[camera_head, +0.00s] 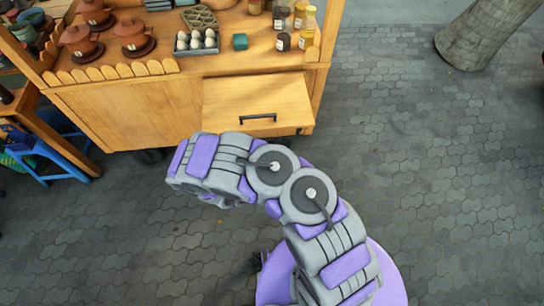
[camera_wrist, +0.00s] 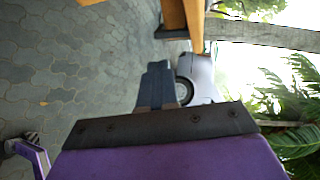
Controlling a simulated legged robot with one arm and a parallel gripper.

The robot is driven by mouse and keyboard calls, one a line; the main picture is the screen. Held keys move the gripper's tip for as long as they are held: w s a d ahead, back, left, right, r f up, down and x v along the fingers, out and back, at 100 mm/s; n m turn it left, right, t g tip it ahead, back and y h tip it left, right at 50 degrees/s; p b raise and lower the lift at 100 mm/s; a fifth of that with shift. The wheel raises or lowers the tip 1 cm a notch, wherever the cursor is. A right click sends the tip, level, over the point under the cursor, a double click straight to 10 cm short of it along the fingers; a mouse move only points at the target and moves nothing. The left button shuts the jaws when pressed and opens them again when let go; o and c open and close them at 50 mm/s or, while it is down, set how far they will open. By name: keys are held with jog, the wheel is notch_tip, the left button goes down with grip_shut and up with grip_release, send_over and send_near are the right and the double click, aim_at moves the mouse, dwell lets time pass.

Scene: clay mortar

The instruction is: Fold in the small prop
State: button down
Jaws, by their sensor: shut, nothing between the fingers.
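I cannot make out a small prop for certain in either view. In the head view, a wooden cart (camera_head: 130,112) has a protruding wooden drawer or box front (camera_head: 258,101) with a black handle. My arm bends leftward in front of the cart, and its end hides part of the ground and cart's lower edge. My gripper (camera_wrist: 155,82) shows in the wrist view as shut, empty dark fingers, apart from anything. A wooden piece (camera_wrist: 173,14) with a dark end is at the top of that view, beyond the fingertips.
A blue stool (camera_head: 50,150) stands left. A tree trunk (camera_head: 485,30) is upper right. Paved ground (camera_head: 430,170) on the right is clear.

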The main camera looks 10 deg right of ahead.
jog(key=s+a+f+m+g+y, duration=0.15)
jog(key=s+f+m+g, duration=0.25)
jog(key=s, duration=0.4)
jog(key=s+a+f+m+g+y+p, duration=0.1)
jog(key=s+a+f+m+g, duration=0.15)
jog(key=s+f, duration=0.4)
jog(key=s+a+f+m+g+y, duration=0.1)
jog(key=s+a+f+m+g, duration=0.25)
jog(key=s, duration=0.65)
jog(key=w+a+f+m+y, duration=0.2)
jog(key=a+f+m+y, duration=0.45)
jog(key=a+m, duration=0.55)
jog(key=w+a+m+t, duration=0.2)
jog(key=w+m+t, duration=0.15)
jog(key=w, duration=0.35)
jog(key=m+t+h, duration=0.9)
jog(key=t+h, duration=0.1)
jog(key=h, duration=0.1)
send_near(298, 132)
jog(key=b+x, duration=0.4)
jog(key=shift+w+d, duration=0.2)
jog(key=shift+d, duration=0.1)
jog(key=shift+x, duration=1.1)
